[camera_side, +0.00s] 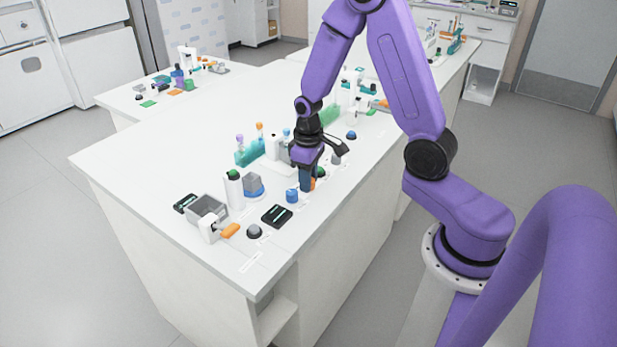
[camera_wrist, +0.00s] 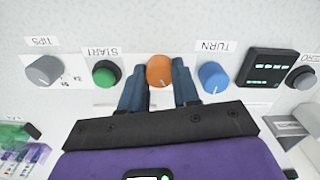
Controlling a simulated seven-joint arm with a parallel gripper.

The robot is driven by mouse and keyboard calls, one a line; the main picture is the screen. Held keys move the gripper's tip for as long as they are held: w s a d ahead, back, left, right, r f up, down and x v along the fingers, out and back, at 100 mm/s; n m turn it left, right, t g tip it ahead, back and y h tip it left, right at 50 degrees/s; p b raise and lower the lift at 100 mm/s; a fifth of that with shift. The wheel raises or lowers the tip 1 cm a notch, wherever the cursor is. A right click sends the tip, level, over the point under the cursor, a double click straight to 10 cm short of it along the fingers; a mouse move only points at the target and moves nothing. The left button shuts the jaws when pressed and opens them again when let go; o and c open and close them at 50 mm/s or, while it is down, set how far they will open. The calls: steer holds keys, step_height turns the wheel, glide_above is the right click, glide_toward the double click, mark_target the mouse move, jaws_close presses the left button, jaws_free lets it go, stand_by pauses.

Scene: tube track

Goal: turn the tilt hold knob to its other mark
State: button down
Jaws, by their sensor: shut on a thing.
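An orange knob (camera_wrist: 159,70) stands between the two blue fingers of my gripper (camera_wrist: 161,75) in the wrist view. The fingers are shut on its sides. I see no label or marks for it, so I cannot tell from lettering that it is the tilt hold knob, nor where it points. In the side view my gripper (camera_side: 307,184) reaches down to the counter's edge row, and only a sliver of orange shows beside the fingers.
A green button (camera_wrist: 106,74) labelled START is close beside one finger. A black display box (camera_wrist: 269,66) and a grey button (camera_wrist: 301,77) continue the row. In the side view a grey bin (camera_side: 207,210), a white bottle (camera_side: 234,190) and a teal rack (camera_side: 249,153) stand nearby.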

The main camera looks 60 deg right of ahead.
steer(key=shift+n, duration=0.5)
steer(key=c, duration=0.8)
jaws_free()
steer(key=shift+r, duration=0.1)
step_height(320, 180, up, 17)
steer(key=shift+r, duration=0.15)
steer(key=shift+a, duration=0.1)
